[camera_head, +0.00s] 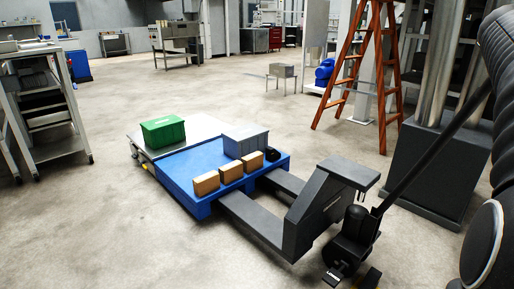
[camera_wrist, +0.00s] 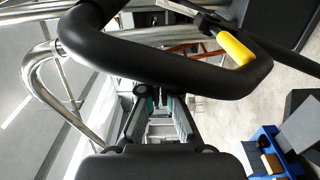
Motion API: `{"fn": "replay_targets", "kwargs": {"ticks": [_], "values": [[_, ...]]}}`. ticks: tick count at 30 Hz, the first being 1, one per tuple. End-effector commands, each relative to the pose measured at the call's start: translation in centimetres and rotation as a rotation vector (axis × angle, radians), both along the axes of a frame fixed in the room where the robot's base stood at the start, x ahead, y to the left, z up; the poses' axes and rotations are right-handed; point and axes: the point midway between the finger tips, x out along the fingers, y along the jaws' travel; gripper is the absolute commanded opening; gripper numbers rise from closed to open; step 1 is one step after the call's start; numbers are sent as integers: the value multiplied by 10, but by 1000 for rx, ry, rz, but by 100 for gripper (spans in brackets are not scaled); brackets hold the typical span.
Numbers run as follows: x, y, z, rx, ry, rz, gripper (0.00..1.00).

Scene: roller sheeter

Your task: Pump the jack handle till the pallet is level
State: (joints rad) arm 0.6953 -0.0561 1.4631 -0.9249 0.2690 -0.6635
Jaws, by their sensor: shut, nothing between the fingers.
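The blue pallet (camera_head: 178,168) sits low on the floor in the head view, with the pallet jack's (camera_head: 318,200) forks running under its near side. I cannot tell its exact tilt. The jack handle (camera_head: 430,150) slants up to the right, and its top is outside that view. In the wrist view the handle's black loop (camera_wrist: 185,68) with a yellow lever (camera_wrist: 235,48) crosses close in front of the camera. My gripper (camera_wrist: 160,97) is shut and empty beside the loop's bar, which partly hides the tips. I cannot tell whether they touch.
An orange ladder (camera_head: 350,75) and a dark pedestal (camera_head: 430,170) stand right. A shelf rack (camera_head: 45,105) stands left.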

Motion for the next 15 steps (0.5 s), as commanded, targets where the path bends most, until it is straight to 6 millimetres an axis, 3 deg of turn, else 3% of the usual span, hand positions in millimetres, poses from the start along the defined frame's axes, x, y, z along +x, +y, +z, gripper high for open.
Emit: {"fn": "replay_targets", "kwargs": {"ticks": [4, 15], "values": [[-12, -9, -3, 0, 1, -4, 0], [-15, -11, -4, 0, 0, -1, 0]]}}
